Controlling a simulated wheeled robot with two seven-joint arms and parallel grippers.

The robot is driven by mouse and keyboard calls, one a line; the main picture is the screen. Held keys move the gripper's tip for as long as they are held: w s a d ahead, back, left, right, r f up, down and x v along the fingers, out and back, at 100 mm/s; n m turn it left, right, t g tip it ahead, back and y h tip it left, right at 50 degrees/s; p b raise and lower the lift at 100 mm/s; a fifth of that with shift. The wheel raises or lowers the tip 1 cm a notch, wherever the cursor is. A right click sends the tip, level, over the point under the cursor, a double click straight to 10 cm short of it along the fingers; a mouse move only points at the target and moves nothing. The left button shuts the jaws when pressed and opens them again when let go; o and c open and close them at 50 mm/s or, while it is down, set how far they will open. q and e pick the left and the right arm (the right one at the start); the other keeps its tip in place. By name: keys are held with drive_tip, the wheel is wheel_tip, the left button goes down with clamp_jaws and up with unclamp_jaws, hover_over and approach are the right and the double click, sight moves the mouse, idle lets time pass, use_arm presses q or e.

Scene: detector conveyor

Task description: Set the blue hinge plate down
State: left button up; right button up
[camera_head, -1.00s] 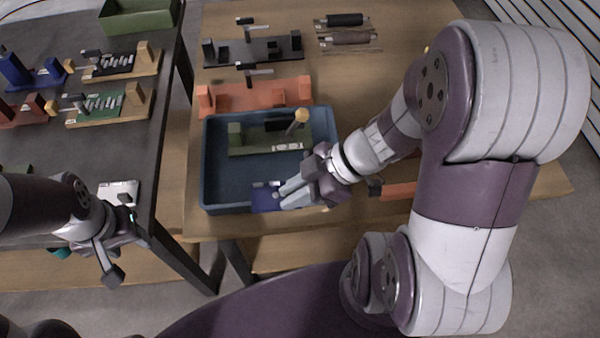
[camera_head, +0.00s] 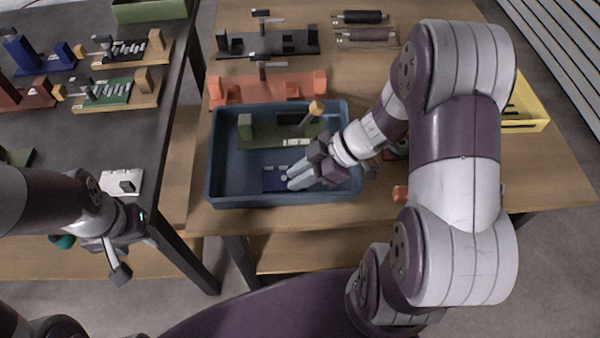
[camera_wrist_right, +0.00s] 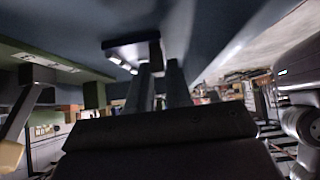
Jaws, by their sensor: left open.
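The blue hinge plate (camera_head: 275,179) is inside the blue bin (camera_head: 212,170), near its front wall. My right gripper (camera_head: 291,178) reaches into the bin from the right, and its fingers appear closed on the plate's right end. In the right wrist view the plate (camera_wrist_right: 128,50) is dark, with small bright spots, at the fingertips (camera_wrist_right: 163,70). Whether its underside touches the bin floor cannot be told. My left gripper (camera_head: 130,255) is open and empty, low at the left, by the dark table's edge.
A green fixture (camera_head: 270,133) with a tan knob is in the back of the bin. Orange (camera_head: 270,88) and black (camera_head: 270,43) fixtures stand behind it. A yellow tray (camera_head: 528,105) is at the right. A white part (camera_head: 122,183) lies on the dark table.

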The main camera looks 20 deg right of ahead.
drive_tip(key=shift+o, duration=1.4)
